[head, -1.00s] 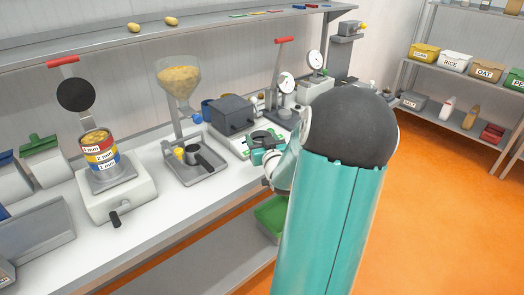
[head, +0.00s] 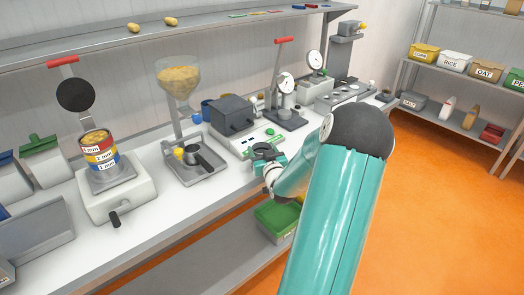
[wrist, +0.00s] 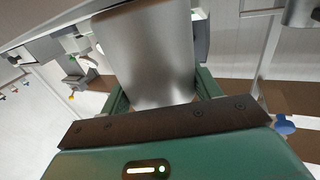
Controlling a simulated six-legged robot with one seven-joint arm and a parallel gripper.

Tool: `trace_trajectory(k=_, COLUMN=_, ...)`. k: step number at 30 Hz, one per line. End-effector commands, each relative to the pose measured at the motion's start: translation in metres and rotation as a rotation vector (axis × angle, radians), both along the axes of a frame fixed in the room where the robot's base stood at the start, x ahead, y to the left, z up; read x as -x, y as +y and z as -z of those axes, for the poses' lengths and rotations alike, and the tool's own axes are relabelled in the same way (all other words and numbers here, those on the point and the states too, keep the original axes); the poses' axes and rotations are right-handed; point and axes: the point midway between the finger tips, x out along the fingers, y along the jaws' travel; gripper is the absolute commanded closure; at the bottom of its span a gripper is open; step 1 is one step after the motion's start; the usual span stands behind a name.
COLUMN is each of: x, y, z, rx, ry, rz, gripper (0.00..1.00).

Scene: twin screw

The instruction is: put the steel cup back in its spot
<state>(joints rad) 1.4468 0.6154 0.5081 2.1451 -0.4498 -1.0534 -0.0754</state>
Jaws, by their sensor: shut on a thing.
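The steel cup (wrist: 150,55) fills the upper middle of the wrist view, a smooth brushed-metal body between the green fingers. My gripper (head: 267,156) is shut on it. In the head view my gripper is over the front part of the white bench (head: 215,190), just in front of a white base with green parts (head: 268,137). The cup is hard to make out there, as the gripper and its small size hide it. I cannot tell which place on the bench is its spot.
A dark grey box machine (head: 232,115) stands behind my gripper. A hopper stand with a tray (head: 196,168) is to its left, and a press with a red handle (head: 284,95) behind right. A green bin (head: 277,218) sits on the lower shelf.

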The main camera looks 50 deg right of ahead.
Motion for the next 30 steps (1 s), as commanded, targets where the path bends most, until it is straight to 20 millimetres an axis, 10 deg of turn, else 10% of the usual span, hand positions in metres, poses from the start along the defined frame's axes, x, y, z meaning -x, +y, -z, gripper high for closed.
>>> trace_trajectory(k=2, x=-0.001, y=0.001, z=0.003, rx=-0.001, ry=0.0, rz=-0.001, gripper=0.65)
trace_trajectory(k=3, x=0.0, y=0.0, z=0.002, rx=-0.001, ry=-0.001, rz=-0.001, gripper=0.3)
trace_trajectory(k=6, x=0.0, y=0.0, z=0.002, rx=-0.001, ry=-0.001, rz=-0.001, gripper=0.16)
trace_trajectory(k=17, x=0.002, y=0.002, z=-0.001, rx=-0.001, ry=0.001, rz=0.0, gripper=0.16)
trace_trajectory(k=30, x=0.071, y=0.051, z=-0.001, rx=0.0, ry=0.002, rz=0.0, gripper=0.16)
